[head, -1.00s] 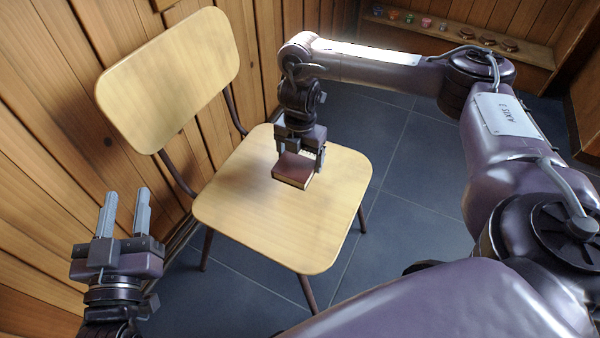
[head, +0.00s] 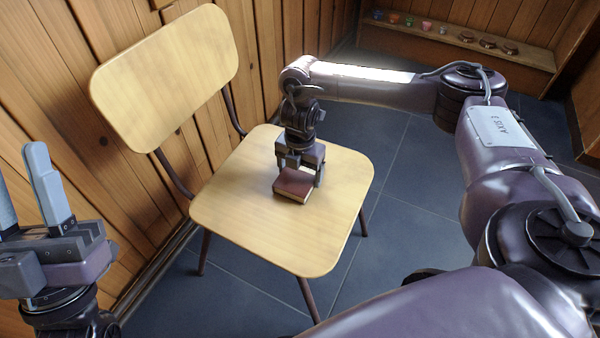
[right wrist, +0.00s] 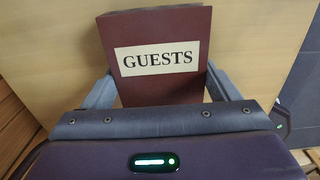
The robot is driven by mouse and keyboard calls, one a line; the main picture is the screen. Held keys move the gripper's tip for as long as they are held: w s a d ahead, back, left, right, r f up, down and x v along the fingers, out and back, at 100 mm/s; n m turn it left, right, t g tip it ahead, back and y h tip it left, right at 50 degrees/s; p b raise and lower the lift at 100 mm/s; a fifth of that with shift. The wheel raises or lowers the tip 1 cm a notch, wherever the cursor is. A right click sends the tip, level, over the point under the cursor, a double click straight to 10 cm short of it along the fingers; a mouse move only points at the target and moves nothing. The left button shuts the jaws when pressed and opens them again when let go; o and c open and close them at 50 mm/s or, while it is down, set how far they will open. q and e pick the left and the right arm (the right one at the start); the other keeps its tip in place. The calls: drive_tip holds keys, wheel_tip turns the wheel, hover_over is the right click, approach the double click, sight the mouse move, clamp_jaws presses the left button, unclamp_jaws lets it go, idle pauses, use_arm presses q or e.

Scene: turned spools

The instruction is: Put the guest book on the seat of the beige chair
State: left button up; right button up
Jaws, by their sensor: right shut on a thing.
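The guest book (head: 293,185) is small and dark red-brown. In the right wrist view the book (right wrist: 160,85) shows a white label reading GUESTS. My right gripper (head: 298,180) is shut on it, one finger at each side. The book is low over the middle of the seat of the beige chair (head: 270,235); I cannot tell whether it touches the seat. The chair's backrest (head: 165,75) stands at the upper left. My left gripper (head: 22,190) is open and empty at the left edge, away from the chair, its fingers pointing up.
A wood-panelled wall (head: 60,150) runs close along the left, behind the chair. A low wooden shelf (head: 470,45) at the back holds several small coloured items. The dark tiled floor (head: 410,200) right of the chair is clear apart from my arm above it.

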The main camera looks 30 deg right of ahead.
drive_tip(key=shift+f, duration=0.15)
drive_tip(key=o, duration=1.1)
drive_tip(key=shift+c, duration=0.2)
